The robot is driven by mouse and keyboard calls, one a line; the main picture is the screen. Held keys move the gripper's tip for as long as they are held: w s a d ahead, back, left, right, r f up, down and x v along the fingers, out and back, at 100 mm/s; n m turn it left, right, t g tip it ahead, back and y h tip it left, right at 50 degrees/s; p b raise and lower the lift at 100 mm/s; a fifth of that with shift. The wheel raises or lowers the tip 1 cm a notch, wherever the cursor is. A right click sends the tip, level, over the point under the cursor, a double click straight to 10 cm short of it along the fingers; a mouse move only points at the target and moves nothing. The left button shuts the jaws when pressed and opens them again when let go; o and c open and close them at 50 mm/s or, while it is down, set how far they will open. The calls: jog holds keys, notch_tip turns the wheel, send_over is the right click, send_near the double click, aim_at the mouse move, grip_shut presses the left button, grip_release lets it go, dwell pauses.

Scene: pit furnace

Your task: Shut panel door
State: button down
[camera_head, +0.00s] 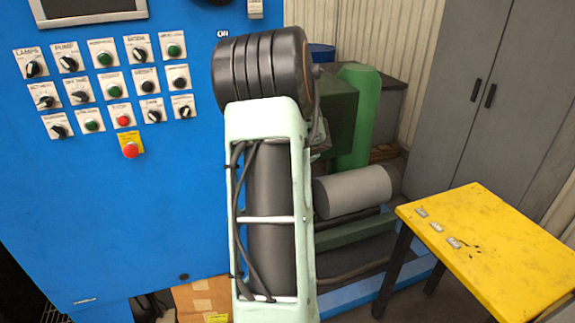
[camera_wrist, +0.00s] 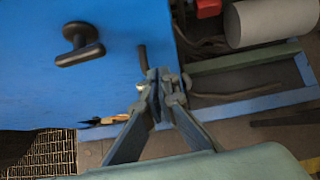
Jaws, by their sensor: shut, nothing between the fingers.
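The blue panel (camera_head: 150,215) fills the left of the head view, with switches and a red stop button on its face. A blue face (camera_wrist: 50,90) with a black T-shaped handle (camera_wrist: 80,45) fills the upper left of the wrist view. I cannot tell whether this face is the door or whether it stands ajar. My gripper (camera_wrist: 160,82) is shut and empty. In the picture its fingertips lie over the lower right part of the blue face, right of and below the handle, near a small dark rod. Contact cannot be made out. My arm hides part of the panel's right side.
A yellow table (camera_head: 500,245) with small metal pieces stands at the right. Grey cabinets (camera_head: 485,100) stand behind it. A grey cylinder (camera_head: 350,192) and green machinery lie behind my arm. A cardboard box (camera_head: 200,298) is below the panel. A floor grating (camera_wrist: 48,153) shows lower left.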

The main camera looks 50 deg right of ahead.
jog(key=v, duration=0.9)
jog(key=shift+s+r, duration=0.1)
jog(key=shift+r, duration=0.1)
